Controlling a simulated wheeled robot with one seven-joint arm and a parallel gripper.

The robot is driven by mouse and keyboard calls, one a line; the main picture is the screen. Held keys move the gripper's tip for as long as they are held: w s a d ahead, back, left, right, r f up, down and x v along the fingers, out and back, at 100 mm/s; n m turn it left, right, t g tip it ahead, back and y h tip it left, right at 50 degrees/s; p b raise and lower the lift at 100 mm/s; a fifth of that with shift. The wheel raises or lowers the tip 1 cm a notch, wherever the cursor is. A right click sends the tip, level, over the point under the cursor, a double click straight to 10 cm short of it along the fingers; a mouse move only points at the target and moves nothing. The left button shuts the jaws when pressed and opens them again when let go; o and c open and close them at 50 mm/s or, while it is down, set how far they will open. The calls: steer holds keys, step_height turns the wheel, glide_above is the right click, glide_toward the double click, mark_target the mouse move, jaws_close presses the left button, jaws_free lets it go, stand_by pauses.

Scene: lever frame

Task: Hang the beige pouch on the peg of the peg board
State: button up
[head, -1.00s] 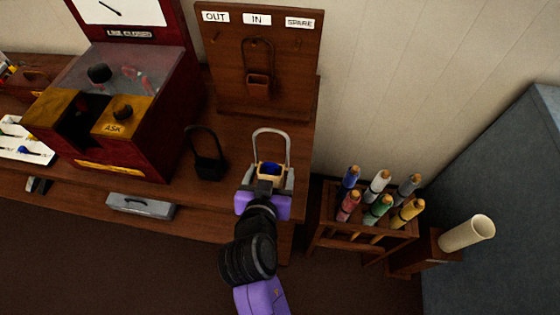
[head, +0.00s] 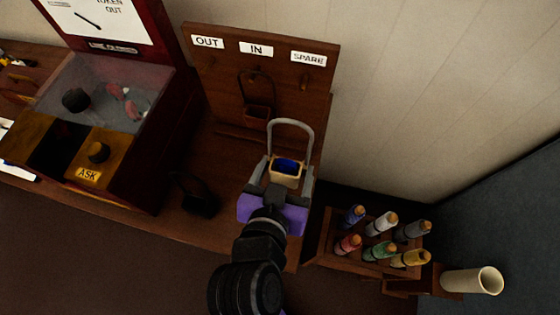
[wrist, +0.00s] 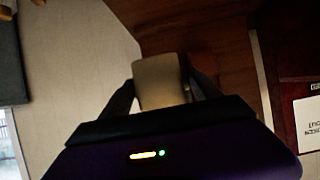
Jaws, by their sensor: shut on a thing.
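The beige pouch (head: 284,178) has a blue inside and a tall grey loop handle standing up. My gripper (head: 288,170) is shut on the pouch, with one finger on each side, and holds it upright in front of the peg board. The pouch (wrist: 160,82) also shows between the fingers in the wrist view. The wooden peg board (head: 228,85) stands at the back with labels OUT, IN and SPARE. A brown pouch (head: 257,115) hangs by its loop under IN. A small peg (head: 304,80) shows under SPARE, and the peg area under OUT looks bare of any pouch.
A black pouch (head: 198,198) sits on the wooden bench left of my gripper. A dark red cabinet (head: 130,165) with an ASK knob stands farther left. A rack of colored rolls (head: 330,243) and a cream tube (head: 470,281) are at the right.

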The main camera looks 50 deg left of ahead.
steer(key=w+a+f+b, duration=0.2)
steer(key=w+a, duration=0.3)
steer(key=w, duration=0.4)
steer(key=shift+a, duration=0.35)
stand_by(1.2)
steer(key=shift+w, duration=0.1)
stand_by(0.4)
steer(key=o, duration=1.3)
steer(key=shift+o, duration=0.2)
steer(key=shift+f, duration=0.1)
steer(key=shift+o, duration=0.2)
